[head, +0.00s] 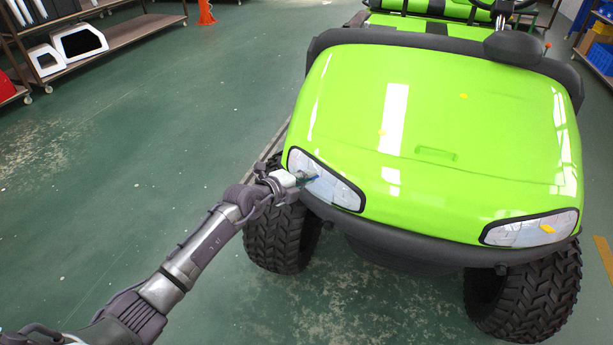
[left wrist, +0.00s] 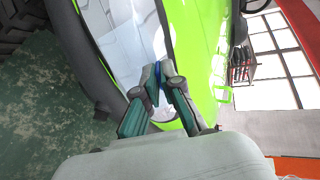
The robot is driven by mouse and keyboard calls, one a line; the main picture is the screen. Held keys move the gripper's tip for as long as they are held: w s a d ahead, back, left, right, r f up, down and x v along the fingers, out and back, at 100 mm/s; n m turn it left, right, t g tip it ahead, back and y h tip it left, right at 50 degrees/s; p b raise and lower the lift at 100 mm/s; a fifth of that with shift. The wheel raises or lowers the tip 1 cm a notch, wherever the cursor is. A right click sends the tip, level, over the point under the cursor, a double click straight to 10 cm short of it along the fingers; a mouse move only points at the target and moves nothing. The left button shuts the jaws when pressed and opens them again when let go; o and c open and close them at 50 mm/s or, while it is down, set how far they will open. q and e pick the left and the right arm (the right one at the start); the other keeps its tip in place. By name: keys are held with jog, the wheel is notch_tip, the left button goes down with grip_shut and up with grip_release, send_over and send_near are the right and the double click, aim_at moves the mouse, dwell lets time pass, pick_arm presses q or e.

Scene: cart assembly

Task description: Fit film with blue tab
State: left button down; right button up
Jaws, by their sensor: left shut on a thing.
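My left gripper (head: 308,179) is at the headlight (head: 338,190) on the left of the green cart's front. Its fingers are shut on a small blue tab, which shows as a blue bit between the fingertips in the left wrist view (left wrist: 157,76). The fingers (left wrist: 160,80) are close against the headlight's pale face (left wrist: 135,40). The film itself is clear or pale, and I cannot tell its edges from the lens or whether it lies flat. My right gripper is not in view.
The green cart (head: 450,110) has a dark bumper and a black tyre (head: 282,235) near my left arm. The other headlight (head: 525,230) carries a yellow mark. Shelves (head: 110,30) and an orange cone (head: 206,14) stand at the back left. The floor on the left is clear.

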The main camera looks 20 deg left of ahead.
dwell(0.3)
pick_arm(q)
jog(key=shift+p, duration=0.5)
jog(key=shift+w+d+f, duration=0.1)
jog(key=shift+w, duration=0.15)
jog(key=shift+w+d+f, duration=0.1)
jog(key=shift+w+d, duration=0.05)
jog(key=shift+w, duration=0.15)
dwell(0.3)
jog(key=c, duration=1.2)
grip_release()
jog(key=shift+c, duration=0.2)
jog(key=shift+s, duration=0.1)
